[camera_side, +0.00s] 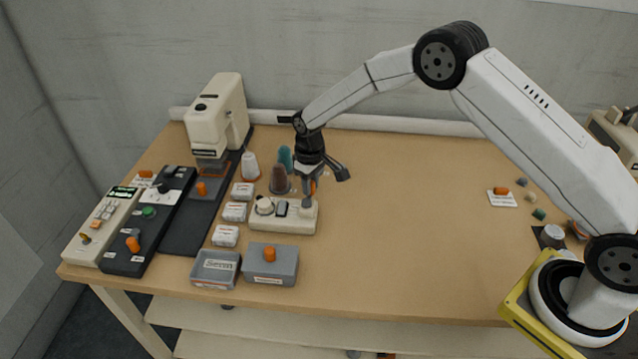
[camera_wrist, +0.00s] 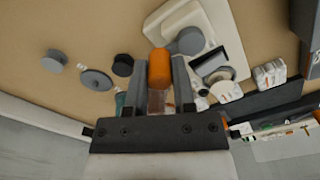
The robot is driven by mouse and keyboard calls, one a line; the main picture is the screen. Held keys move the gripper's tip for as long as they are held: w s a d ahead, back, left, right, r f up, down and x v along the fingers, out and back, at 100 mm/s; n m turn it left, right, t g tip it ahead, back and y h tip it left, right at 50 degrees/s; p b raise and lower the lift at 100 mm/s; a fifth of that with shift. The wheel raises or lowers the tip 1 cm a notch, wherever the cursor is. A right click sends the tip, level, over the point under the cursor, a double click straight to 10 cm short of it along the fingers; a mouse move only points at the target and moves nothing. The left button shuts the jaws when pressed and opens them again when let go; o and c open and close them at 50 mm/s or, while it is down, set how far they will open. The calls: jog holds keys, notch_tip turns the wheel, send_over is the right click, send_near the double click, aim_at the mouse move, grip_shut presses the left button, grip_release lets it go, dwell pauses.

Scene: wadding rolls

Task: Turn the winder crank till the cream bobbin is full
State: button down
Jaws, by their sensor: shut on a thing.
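The winder (camera_side: 283,221) is a cream box on the table, left of centre in the side view; it also shows at the top of the wrist view (camera_wrist: 226,28). A small pale bobbin-like part (camera_side: 264,204) sits on its left end; how full it is cannot be told. A dark part stands at its middle. My gripper (camera_side: 309,192) is over the right end of the winder. In the wrist view my gripper (camera_wrist: 160,75) is shut on the orange crank handle (camera_wrist: 159,66), which sits between its two fingers. The crank's lower part is mostly hidden.
Brown (camera_side: 279,181), teal (camera_side: 285,157) and white (camera_side: 250,165) cones stand behind the winder. Small white labelled boxes (camera_side: 235,211) line its left. A cream machine (camera_side: 217,112) is behind left. The table right of the winder is mostly clear.

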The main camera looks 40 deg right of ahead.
jog(key=shift+s+d, duration=0.25)
jog(key=shift+s, duration=0.4)
jog(key=shift+s+a, duration=0.2)
jog(key=shift+s, duration=0.75)
jog(key=shift+a, duration=0.1)
jog(key=shift+s+a, duration=0.6)
jog(key=shift+a, duration=0.05)
